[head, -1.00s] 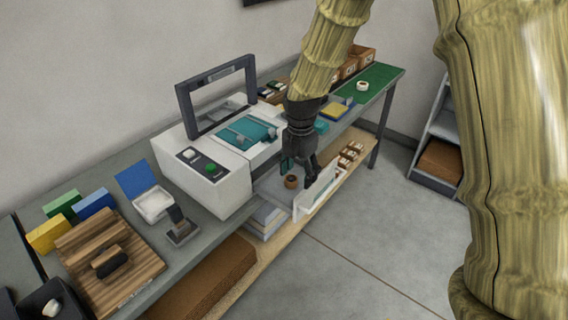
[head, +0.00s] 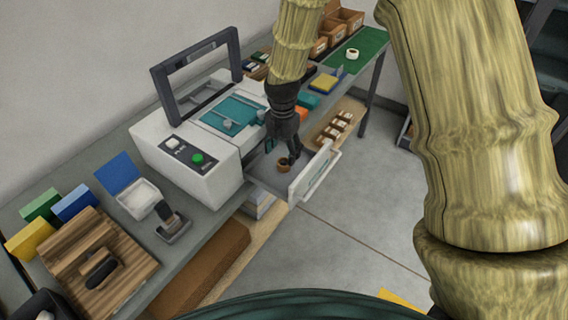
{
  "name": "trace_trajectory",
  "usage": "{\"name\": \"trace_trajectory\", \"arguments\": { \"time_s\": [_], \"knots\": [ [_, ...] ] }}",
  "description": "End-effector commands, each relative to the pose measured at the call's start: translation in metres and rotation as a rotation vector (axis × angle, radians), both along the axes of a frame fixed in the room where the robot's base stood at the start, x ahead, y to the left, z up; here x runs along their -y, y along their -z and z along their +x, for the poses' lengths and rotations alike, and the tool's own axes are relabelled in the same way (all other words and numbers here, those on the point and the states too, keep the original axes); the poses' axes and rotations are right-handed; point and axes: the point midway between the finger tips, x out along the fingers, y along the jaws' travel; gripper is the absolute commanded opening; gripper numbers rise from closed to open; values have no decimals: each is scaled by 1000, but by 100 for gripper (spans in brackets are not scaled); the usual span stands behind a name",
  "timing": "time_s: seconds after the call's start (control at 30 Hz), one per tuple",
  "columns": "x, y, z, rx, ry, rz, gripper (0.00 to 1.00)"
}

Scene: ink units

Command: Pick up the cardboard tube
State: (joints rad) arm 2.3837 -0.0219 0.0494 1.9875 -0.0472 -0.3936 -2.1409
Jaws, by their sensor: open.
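The cardboard tube (head: 284,168) is a short brown ring with a dark hollow, standing in an open grey drawer (head: 264,177) below the white machine. My gripper (head: 284,157) points down into the drawer, open, with its dark fingers right at the tube. One finger shows just right of the tube and partly covers it. I cannot tell whether the fingers touch it.
The white drawer front (head: 315,172) stands up just right of the tube. The white machine (head: 190,150) with a raised frame is to the left. A wooden shelf with small boxes (head: 337,127) lies beyond.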

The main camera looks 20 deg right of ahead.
Motion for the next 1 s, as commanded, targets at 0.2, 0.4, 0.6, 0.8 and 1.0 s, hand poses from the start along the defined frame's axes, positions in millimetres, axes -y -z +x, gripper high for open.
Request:
{"name": "trace_trajectory", "arguments": {
  "time_s": [0.2, 0.4, 0.6, 0.8, 1.0],
  "knots": [
    [2, 10, -2, -2, 3, -1, 63],
    [4, 30, -2, -4, 1, -1, 63],
    [4, 49, 0, -4, 2, 0, 63],
    [4, 55, 0, -3, 3, 0, 63],
    [4, 55, 0, -2, 3, 0, 60]
  ]
}}
